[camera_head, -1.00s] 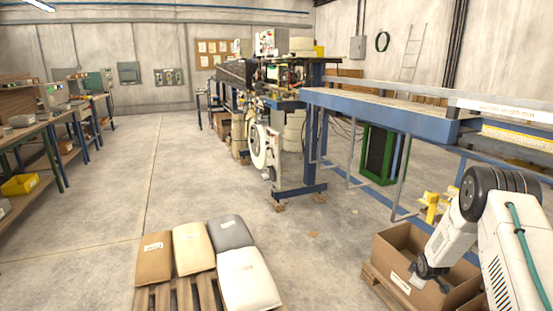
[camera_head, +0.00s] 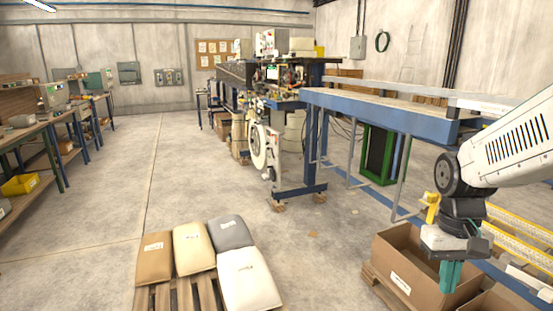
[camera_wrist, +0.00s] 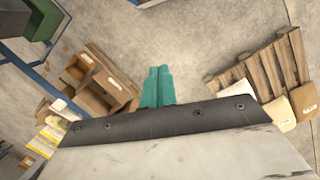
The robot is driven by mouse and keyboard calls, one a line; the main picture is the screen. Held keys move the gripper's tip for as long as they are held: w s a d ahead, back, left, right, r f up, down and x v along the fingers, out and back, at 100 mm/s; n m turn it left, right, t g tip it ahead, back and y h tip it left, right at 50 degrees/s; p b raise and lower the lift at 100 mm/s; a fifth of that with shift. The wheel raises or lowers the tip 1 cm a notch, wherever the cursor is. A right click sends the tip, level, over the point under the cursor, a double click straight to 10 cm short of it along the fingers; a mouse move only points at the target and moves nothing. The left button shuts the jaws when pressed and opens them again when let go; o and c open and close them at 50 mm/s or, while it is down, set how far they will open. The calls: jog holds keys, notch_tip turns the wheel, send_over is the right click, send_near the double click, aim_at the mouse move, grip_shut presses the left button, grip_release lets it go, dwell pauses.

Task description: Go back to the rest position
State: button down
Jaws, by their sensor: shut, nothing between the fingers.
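My gripper (camera_head: 451,277) hangs from the wrist at the right of the head view, its teal fingers pointing down. The fingers are shut together with nothing between them. In that view they overlap the open cardboard box (camera_head: 397,273) and hide part of it. In the wrist view the teal fingers (camera_wrist: 158,88) show at the middle, with bare floor around the tips and the open boxes (camera_wrist: 103,80) to their left. How high the fingers are is hard to tell.
A blue conveyor frame (camera_head: 385,118) runs behind the arm, with a machine (camera_head: 262,148) at its far end. Several filled bags (camera_head: 248,279) lie on a wooden pallet (camera_head: 155,298). Workbenches (camera_head: 28,130) line the left. The floor between is clear.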

jog(key=s+a+r+t, duration=0.1)
jog(key=s+a+r, duration=0.1)
jog(key=s, duration=0.2)
jog(key=s+a+r+t, duration=0.1)
jog(key=s+a+r, duration=0.1)
jog(key=s, duration=0.3)
jog(key=s+a+r+n+t, duration=0.1)
jog(key=s+a+r, duration=0.1)
jog(key=s, duration=0.3)
jog(key=shift+r, duration=0.9)
